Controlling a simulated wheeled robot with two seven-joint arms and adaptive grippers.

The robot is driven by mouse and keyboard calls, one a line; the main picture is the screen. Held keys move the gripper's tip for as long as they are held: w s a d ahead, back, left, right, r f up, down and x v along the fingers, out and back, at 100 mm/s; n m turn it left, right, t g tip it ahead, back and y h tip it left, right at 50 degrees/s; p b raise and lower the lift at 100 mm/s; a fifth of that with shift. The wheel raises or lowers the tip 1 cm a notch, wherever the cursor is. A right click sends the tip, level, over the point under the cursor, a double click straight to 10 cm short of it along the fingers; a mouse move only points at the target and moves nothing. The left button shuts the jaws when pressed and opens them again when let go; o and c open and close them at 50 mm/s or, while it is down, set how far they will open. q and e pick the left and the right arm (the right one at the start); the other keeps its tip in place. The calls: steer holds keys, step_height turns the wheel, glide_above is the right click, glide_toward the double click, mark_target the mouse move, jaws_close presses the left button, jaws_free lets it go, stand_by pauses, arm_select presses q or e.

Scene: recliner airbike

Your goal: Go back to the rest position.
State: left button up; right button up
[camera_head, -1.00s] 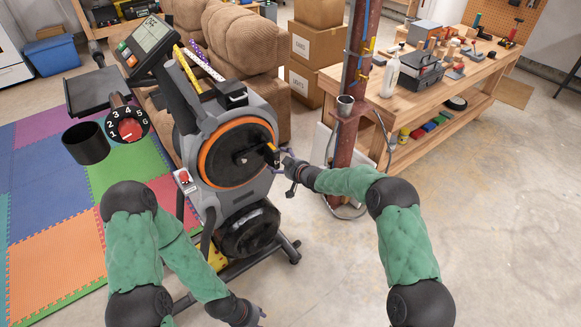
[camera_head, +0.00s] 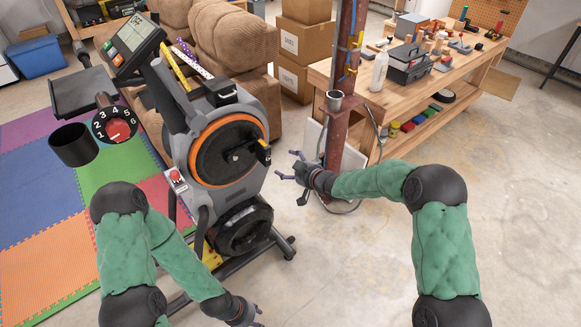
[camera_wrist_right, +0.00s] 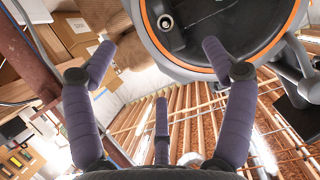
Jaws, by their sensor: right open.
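My right gripper (camera_head: 291,168) is open and empty, to the right of the exercise bike (camera_head: 222,150) and apart from it. In the right wrist view its purple fingers (camera_wrist_right: 160,75) are spread with nothing between them, and the bike's orange-ringed wheel (camera_wrist_right: 215,30) is beyond them. My left gripper (camera_head: 252,312) is low in the head view, near the bike's foot, and only partly visible. Its fingers are too small and cut off to tell their state.
A rusty post (camera_head: 343,100) with a metal cup stands just right of my right gripper. A workbench (camera_head: 400,100) with tools is behind it. A recliner (camera_head: 240,50) and boxes (camera_head: 300,45) stand at the back. The floor (camera_head: 520,200) at right is clear.

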stand_by(0.4)
steer(key=s+d+f+m+g+h, duration=0.2)
steer(key=s+d+f+m+g, duration=0.1)
steer(key=s+f, duration=0.75)
steer(key=s+d+f+m+g, duration=0.1)
steer(key=s+f, duration=0.4)
steer(key=s, duration=0.5)
steer(key=s+d+f+m+g+h, duration=0.1)
steer(key=s+f+m+g, duration=0.2)
steer(key=s, duration=0.7)
steer(key=s+d+f+m+g+h, duration=0.1)
steer(key=s+f+m+g, duration=0.1)
steer(key=s+f, duration=0.5)
steer(key=s+g, duration=0.1)
steer(key=s, duration=0.3)
steer(key=shift+d+m+g, duration=0.25)
steer(key=shift+m+g, duration=0.05)
steer(key=shift+s, duration=0.1)
